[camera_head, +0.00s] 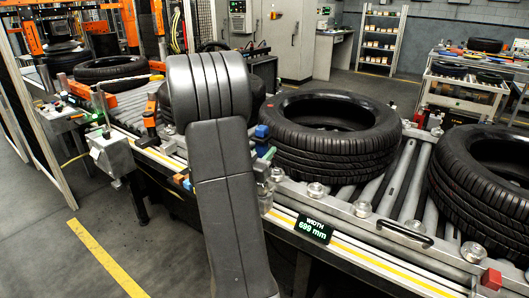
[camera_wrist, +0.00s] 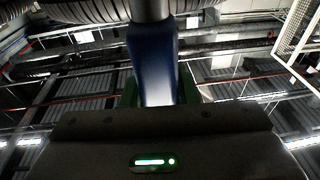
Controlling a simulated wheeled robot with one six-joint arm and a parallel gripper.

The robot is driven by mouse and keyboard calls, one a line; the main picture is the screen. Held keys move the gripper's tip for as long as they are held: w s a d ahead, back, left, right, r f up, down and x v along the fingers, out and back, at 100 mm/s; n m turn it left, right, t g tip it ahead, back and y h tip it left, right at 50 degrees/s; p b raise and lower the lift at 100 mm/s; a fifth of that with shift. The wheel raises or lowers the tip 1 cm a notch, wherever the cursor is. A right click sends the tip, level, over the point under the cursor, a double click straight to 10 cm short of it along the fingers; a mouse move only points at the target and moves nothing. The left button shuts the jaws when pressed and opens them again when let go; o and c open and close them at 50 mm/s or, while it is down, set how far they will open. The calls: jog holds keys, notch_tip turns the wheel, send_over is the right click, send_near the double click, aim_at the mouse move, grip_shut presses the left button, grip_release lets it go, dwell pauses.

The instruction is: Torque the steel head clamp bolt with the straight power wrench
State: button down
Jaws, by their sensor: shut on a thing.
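My gripper (camera_wrist: 160,98) is shut on a blue straight tool, the power wrench (camera_wrist: 153,58), in the wrist view. The wrench's dark round end runs up out of the top of that picture. Green finger parts show on both sides of the blue body. In the head view my grey arm hides most of the gripper. Small blue and green parts show just right of the arm, above the near rail; I cannot tell whether they belong to the tool. Several round steel fittings (camera_head: 316,190) sit along the near rail. I cannot tell which is the head clamp bolt, or whether the wrench touches it.
A tyre (camera_head: 335,135) lies on the roller conveyor (camera_head: 398,178) right of my arm. Another tyre (camera_head: 490,175) is at the right edge. A width display (camera_head: 314,228) hangs on the near rail. A grey box (camera_head: 113,153) stands at left. The floor at front left is clear.

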aim_at(264, 135)
jog(key=shift+f+b, duration=0.8)
dwell(1.0)
jog(key=shift+r, duration=0.1)
jog(key=shift+r+p, duration=2.45)
jog(key=shift+r, duration=1.1)
